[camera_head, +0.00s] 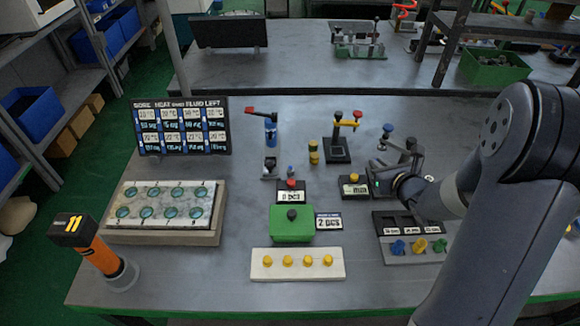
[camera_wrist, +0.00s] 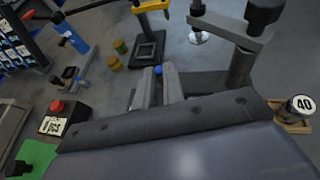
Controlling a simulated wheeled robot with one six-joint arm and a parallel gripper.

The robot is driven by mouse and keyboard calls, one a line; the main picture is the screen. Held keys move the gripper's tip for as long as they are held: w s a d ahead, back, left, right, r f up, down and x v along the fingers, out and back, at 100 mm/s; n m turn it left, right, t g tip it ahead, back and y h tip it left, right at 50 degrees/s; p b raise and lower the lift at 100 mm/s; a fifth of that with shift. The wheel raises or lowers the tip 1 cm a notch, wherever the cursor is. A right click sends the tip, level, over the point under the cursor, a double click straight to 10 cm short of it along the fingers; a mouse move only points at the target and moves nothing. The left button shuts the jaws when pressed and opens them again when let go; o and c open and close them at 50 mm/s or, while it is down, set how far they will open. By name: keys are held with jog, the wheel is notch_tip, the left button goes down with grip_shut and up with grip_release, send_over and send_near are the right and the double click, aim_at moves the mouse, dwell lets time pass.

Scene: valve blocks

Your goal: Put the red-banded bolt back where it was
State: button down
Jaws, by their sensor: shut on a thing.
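My gripper (camera_wrist: 157,82) is shut on a small blue-topped piece (camera_wrist: 158,70), which shows between the fingertips in the wrist view. Its lower part is hidden, and I cannot make out a red band on it. In the head view my gripper sits at the right-middle of the bench, largely hidden by my arm. The yellow-armed black stand (camera_head: 338,148) is left of it; its square black base (camera_wrist: 147,48) lies beyond the fingertips in the wrist view. A dark stand with a blue knob (camera_head: 387,129) rises close by my gripper. No red-banded bolt is clearly identifiable.
A stand with a red handle and blue cylinder (camera_head: 270,132) is further left. Yellow and green pieces (camera_head: 313,152) stand between. In front are a green block (camera_head: 292,230), a white strip of yellow knobs (camera_head: 258,270) and a dark tray (camera_head: 388,220).

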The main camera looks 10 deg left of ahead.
jog(key=w+a+n+g+y+b, duration=0.2)
jog(key=w+a+n+y+b, duration=0.15)
jog(key=a, duration=0.75)
notch_tip(320, 180, up, 2)
jog(key=n+g+y+b, duration=0.2)
jog(key=n+g+b, duration=0.1)
send_over(296, 166)
notch_tip(296, 166, down, 9)
jog(key=shift+w+b, duration=0.1)
jog(key=shift+b, duration=0.35)
jog(key=shift+f, duration=0.15)
jog(key=c, duration=1.5)
grip_release()
jog(key=shift+r, duration=0.25)
jog(key=v, duration=1.2)
jog(key=shift+a, duration=0.1)
